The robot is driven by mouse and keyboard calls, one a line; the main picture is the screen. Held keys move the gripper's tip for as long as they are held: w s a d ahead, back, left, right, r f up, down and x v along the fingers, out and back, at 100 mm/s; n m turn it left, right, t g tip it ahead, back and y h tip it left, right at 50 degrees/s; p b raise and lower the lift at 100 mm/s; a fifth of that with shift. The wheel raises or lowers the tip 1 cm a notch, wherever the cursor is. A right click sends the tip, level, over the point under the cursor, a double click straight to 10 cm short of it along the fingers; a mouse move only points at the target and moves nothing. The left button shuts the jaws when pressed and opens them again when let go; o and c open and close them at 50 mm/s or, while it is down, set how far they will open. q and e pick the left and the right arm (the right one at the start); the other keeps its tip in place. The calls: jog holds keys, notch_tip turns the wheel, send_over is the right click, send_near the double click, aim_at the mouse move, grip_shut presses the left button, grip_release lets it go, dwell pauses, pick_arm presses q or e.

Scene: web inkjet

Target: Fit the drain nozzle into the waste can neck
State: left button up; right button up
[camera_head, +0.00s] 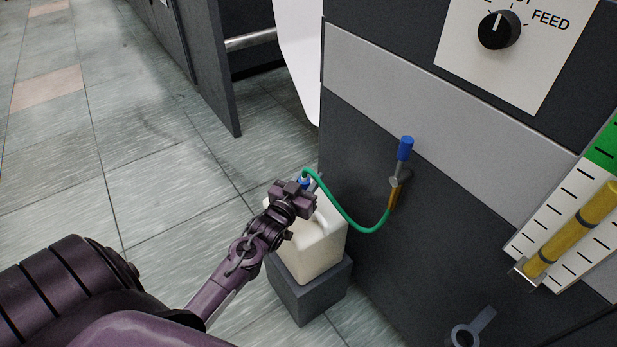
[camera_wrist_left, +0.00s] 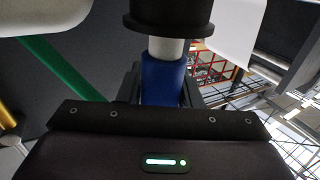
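My left gripper (camera_head: 306,188) is at the top of the cream waste can (camera_head: 318,255) in the head view and is shut on the blue drain nozzle (camera_head: 304,181). In the left wrist view, the nozzle (camera_wrist_left: 162,82) sits between the fingers, and its pale tip meets a black collar (camera_wrist_left: 170,14), which looks like the can neck. I cannot tell how far the tip is inside it. The green hose (camera_head: 345,218) arcs from the nozzle to a valve (camera_head: 398,180) on the machine. My gripper hides the can neck in the head view. My right gripper is not in view.
The can stands on a dark grey block (camera_head: 312,292) beside the machine's dark side panel (camera_head: 360,130). A blue valve handle (camera_head: 405,148) and a yellow gauge tube (camera_head: 575,228) stick out to the right. Open tiled floor (camera_head: 150,150) lies left.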

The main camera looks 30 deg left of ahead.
pick_arm(q)
jog(key=o, duration=0.4)
jog(key=s, duration=0.3)
jog(key=s+p, duration=0.1)
jog(key=s, duration=0.2)
jog(key=shift+s+d, duration=0.2)
jog(key=shift+s, duration=0.7)
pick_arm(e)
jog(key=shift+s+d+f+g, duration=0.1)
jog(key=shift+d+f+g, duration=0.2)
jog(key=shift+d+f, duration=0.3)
